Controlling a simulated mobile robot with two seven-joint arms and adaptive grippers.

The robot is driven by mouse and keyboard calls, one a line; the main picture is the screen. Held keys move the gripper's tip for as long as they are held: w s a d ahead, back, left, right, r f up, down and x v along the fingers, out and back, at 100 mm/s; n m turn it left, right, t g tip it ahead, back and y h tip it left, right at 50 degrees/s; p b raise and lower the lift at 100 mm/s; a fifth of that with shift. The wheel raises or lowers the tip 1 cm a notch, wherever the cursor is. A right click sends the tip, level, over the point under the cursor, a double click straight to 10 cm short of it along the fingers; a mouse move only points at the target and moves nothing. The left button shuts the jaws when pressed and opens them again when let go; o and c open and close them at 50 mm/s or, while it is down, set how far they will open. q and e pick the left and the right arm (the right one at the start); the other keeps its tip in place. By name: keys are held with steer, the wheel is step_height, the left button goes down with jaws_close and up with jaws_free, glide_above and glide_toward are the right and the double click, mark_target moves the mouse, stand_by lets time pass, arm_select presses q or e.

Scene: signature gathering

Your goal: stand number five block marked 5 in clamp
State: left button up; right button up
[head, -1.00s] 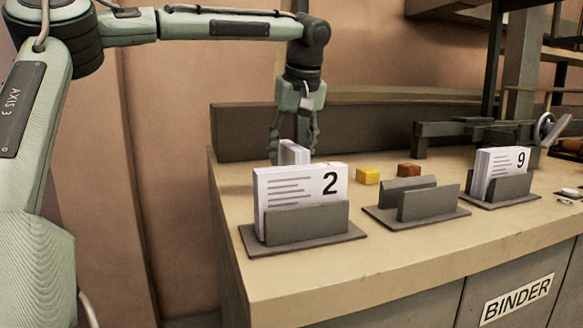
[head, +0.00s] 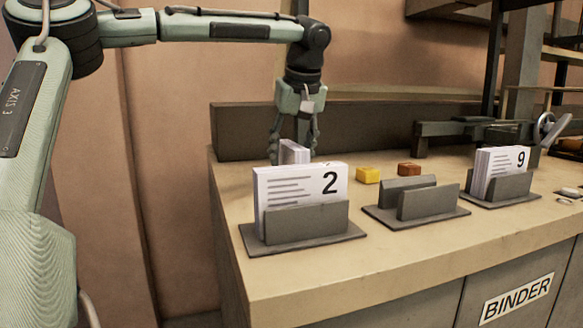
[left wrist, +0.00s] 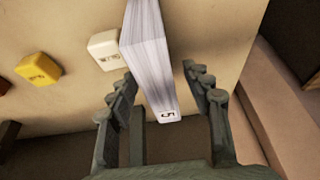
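The block marked 5 (left wrist: 150,65) is a thick white stack of sheets with a small 5 on its near end in the left wrist view. In the head view it (head: 294,152) stands at the back left of the counter, partly hidden behind the block marked 2. My left gripper (head: 293,150) points down over it, one finger on each side. In the left wrist view the gripper (left wrist: 160,85) looks open, with a gap between the right finger and the block. An empty grey clamp (head: 428,203) stands in the middle. My right gripper is not in view.
The block marked 2 (head: 290,187) stands in the left clamp (head: 306,224), and the block marked 9 (head: 495,165) in the right clamp (head: 512,187). Yellow (head: 368,175) and brown (head: 409,169) small blocks lie behind the empty clamp. A small white block (left wrist: 104,50) lies beside block 5.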

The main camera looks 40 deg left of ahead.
arm_select(q)
jaws_close()
step_height(320, 180, up, 19)
steer(key=shift+f, duration=0.2)
stand_by(0.7)
